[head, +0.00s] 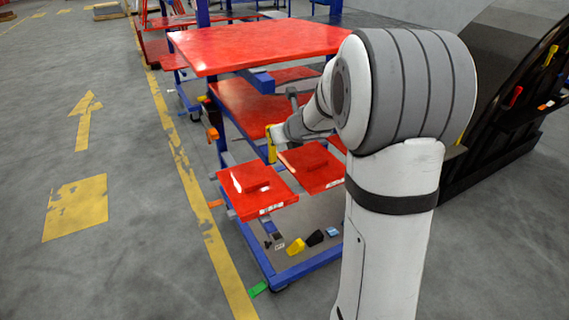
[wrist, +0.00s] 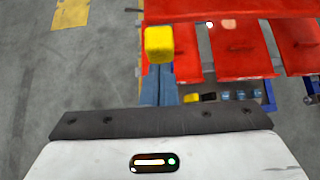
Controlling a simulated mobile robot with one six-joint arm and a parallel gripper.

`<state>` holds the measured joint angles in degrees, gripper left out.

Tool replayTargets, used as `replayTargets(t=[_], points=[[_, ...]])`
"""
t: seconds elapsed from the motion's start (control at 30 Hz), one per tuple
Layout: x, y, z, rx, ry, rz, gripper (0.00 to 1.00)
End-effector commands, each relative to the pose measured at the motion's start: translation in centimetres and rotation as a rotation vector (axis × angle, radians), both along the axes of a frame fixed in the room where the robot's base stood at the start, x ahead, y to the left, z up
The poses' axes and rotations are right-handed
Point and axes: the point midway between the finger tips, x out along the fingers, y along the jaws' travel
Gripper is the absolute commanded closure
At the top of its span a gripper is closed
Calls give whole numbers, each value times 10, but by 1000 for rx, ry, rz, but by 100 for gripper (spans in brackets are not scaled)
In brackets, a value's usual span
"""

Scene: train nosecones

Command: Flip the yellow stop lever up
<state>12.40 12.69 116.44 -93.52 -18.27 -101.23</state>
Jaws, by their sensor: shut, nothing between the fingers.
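A small yellow handle (head: 551,55), which looks like the stop lever, is on the dark curved structure at the right edge of the head view. It is too small to tell whether it is up or down. It does not show in the wrist view. My gripper (head: 271,146) is far to the left of it, by the red and blue cart, with my arm between in the picture. The fingers end in yellow; they also show in the wrist view (wrist: 158,44), together and empty.
The dark curved structure (head: 492,150) also carries a red handle (head: 515,97). The cart has a red top (head: 255,45), lower red trays (head: 256,187) and a blue frame. Several small blocks lie on its bottom shelf. The grey floor (head: 120,265) at left is clear.

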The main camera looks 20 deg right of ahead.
Motion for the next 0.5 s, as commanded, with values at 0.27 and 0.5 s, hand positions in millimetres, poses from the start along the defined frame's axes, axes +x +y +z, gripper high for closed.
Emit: replayTargets(t=[0.27, 0.5], points=[[-47, -11, 27, -2, 4, -3, 100], [-79, -17, 55, -2, 7, -2, 100]])
